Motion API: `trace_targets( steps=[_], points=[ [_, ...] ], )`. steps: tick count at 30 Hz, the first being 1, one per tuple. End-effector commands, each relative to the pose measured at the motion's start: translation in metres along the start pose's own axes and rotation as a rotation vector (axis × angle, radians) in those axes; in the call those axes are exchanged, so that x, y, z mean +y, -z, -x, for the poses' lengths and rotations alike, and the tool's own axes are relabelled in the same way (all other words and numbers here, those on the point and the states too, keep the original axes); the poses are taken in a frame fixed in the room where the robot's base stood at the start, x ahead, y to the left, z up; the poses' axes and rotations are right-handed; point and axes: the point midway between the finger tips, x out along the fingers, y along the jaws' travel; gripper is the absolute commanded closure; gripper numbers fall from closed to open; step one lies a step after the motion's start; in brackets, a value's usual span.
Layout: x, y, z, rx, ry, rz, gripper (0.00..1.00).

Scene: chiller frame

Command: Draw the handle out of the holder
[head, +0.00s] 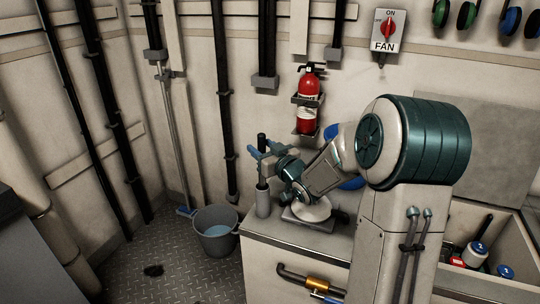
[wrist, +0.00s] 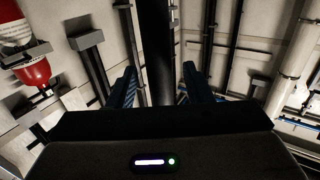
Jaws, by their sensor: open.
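The handle (head: 262,141) is a dark upright rod. Its lower end stands in a grey cylindrical holder (head: 262,204) at the left corner of the counter. My gripper (head: 264,152) is at the upper part of the handle, above the holder, with its blue fingers apart. In the wrist view the handle (wrist: 156,45) rises between the two open fingers, with a visible gap on each side. The holder does not show in the wrist view, and the handle's lower end is hidden inside the holder.
The counter (head: 290,237) carries a grey-based device with a pale round top (head: 310,210), under my arm. A bucket (head: 215,231) stands on the floor to the left. A fire extinguisher (head: 308,105) hangs on the wall behind. The space above the handle looks clear.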

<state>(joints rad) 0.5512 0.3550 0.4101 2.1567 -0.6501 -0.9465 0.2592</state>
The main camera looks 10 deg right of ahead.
Motion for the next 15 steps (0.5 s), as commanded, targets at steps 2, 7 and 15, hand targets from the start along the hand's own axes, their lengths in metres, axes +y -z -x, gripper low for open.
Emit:
trace_targets(
  steps=[2,7,15],
  points=[
    [0.0001,0.0001,-0.0047,0.000,0.000,0.000,0.55],
    [0.0003,-0.0001,-0.0072,-0.001,-0.001,0.000,0.55],
    [0.0001,0.0000,-0.0069,-0.001,-0.001,0.000,0.88]
  ],
)
